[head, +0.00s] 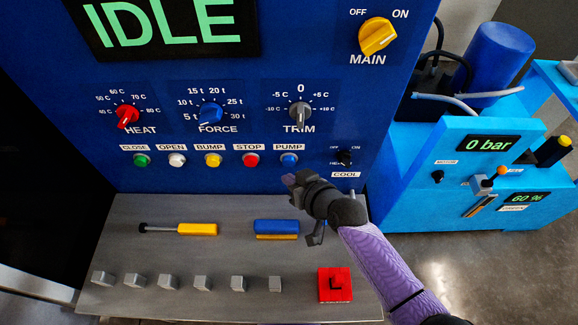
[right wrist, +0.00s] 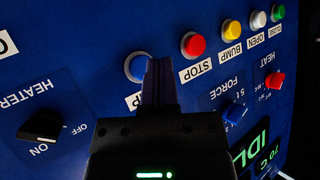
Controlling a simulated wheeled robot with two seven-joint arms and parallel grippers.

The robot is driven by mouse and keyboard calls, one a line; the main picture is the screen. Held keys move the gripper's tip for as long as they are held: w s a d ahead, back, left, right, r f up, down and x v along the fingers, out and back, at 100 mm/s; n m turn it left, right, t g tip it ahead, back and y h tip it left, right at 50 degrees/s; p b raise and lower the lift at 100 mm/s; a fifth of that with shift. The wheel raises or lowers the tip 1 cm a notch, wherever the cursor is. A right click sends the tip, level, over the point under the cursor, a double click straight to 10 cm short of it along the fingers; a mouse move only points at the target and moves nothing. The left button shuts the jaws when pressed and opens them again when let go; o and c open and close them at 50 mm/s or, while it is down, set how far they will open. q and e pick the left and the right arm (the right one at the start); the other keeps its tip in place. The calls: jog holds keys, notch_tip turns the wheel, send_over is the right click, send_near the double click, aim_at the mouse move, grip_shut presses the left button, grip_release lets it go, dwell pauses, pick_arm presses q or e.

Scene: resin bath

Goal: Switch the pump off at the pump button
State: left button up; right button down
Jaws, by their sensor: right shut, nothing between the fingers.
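The blue pump button (head: 289,160) is the rightmost of a row of push buttons on the blue panel, under a PUMP label. My right gripper (head: 291,180) is shut and empty, with its fingertips just below that button in the head view. In the right wrist view the closed fingers (right wrist: 160,75) overlap the edge of the blue pump button (right wrist: 135,67) and partly cover its label. I cannot tell whether they touch it. My left gripper is not in view.
The red stop button (head: 251,160) sits just left, and the heater/cool switch (head: 344,158) just right. The grey ledge (head: 150,255) below holds a yellow-handled tool (head: 198,229), a blue-and-yellow block (head: 276,228), grey blocks and a red block (head: 335,285). The display reads IDLE; the blue unit's gauge (head: 489,144) reads 0 bar.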

jog(key=shift+w, duration=0.5)
dwell(0.4)
dwell(0.4)
dwell(0.9)
jog(key=shift+w+b, duration=0.35)
jog(key=shift+w, duration=0.1)
